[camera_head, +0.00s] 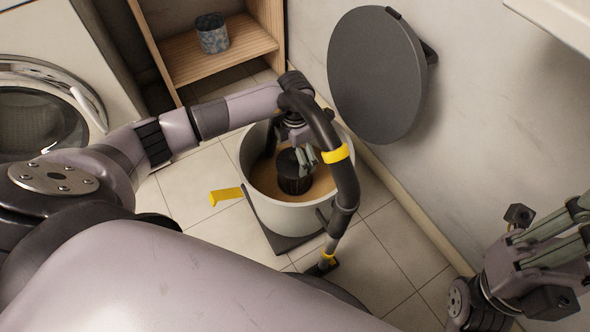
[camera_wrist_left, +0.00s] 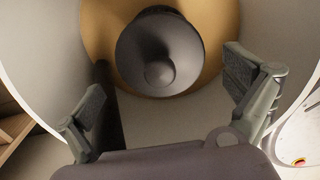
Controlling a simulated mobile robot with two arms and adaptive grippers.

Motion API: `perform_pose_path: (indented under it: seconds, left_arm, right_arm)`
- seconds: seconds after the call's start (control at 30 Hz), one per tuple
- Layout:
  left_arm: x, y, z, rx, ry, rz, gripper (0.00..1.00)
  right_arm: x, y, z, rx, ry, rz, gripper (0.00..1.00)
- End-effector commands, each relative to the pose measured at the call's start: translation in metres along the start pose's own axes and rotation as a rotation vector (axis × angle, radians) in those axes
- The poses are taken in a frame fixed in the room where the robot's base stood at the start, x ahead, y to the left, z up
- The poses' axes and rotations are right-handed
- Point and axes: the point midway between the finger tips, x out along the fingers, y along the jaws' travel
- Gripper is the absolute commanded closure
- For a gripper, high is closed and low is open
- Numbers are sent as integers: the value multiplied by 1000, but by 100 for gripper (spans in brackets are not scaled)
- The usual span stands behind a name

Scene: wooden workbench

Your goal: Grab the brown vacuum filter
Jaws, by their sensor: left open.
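A dark, ribbed round filter (camera_head: 291,178) stands inside the pale vacuum drum (camera_head: 262,209), with a tan-brown surface around it. It looks dark grey to black rather than brown. In the left wrist view the filter (camera_wrist_left: 158,58) shows as a dark cone with a round knob, ahead of the fingers. My left gripper (camera_head: 306,158) reaches down into the drum, right by the filter. In its wrist view the fingers (camera_wrist_left: 163,72) are spread wide, with nothing between the pads. My right gripper (camera_head: 560,232) is at the right edge, away from the drum; its jaw opening is unclear.
A black hose with yellow bands (camera_head: 346,178) arches over the drum's right side, close to my left wrist. A large grey round lid (camera_head: 375,75) is against the wall. A wooden shelf (camera_head: 190,62) holds a mottled blue-grey cylinder (camera_head: 212,33). A washing machine (camera_head: 40,60) stands left.

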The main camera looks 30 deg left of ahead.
Motion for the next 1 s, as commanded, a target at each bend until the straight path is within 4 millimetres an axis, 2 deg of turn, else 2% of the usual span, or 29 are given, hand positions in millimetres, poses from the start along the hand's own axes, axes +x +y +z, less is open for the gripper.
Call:
perform_pose_path:
  seconds: [0.2,0.33,0.6,1.0]
  left_arm:
    - [36,0,-1,-2,3,-1,0]
    - [52,0,0,-1,2,-1,0]
    - [53,0,0,-1,1,0,1]
    - [53,0,0,-1,1,0,28]
  right_arm:
    - [-11,0,4,-1,9,-6,100]
    - [0,0,5,-7,50,-19,100]
    - [3,0,5,-7,51,-21,100]
    - [3,0,5,-7,51,-21,100]
